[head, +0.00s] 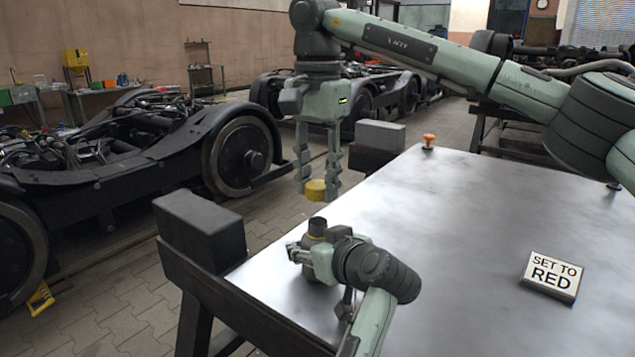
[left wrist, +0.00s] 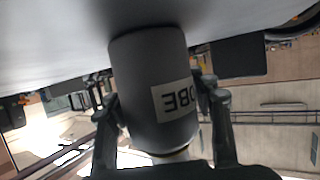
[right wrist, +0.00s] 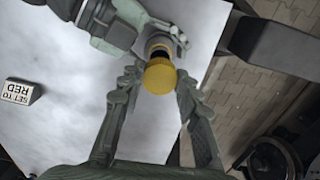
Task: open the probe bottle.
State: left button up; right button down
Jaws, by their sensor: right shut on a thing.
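The probe bottle (head: 317,227) stands upright near the table's corner; its dark neck shows above my left gripper (head: 308,256). In the left wrist view the grey bottle (left wrist: 150,80), with a partly visible white label, lies between the fingers of my left gripper (left wrist: 158,92), one close at each side; whether both press on it is unclear. My right gripper (head: 317,187) points down and is shut on the yellow cap (head: 316,191), which hangs apart above the bottle's neck. The cap also shows between its fingers in the right wrist view (right wrist: 160,77).
A "SET TO RED" sign (head: 552,277) stands on the metal table (head: 450,225). An orange knob (head: 429,140) sits at the far edge. Dark blocks (head: 202,228) flank the table's left edge. Bogies (head: 130,160) stand beyond on the floor. The table's middle is clear.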

pick_arm(q)
jog(key=o, duration=0.4)
jog(key=v, duration=1.2)
jog(key=shift+d, duration=0.1)
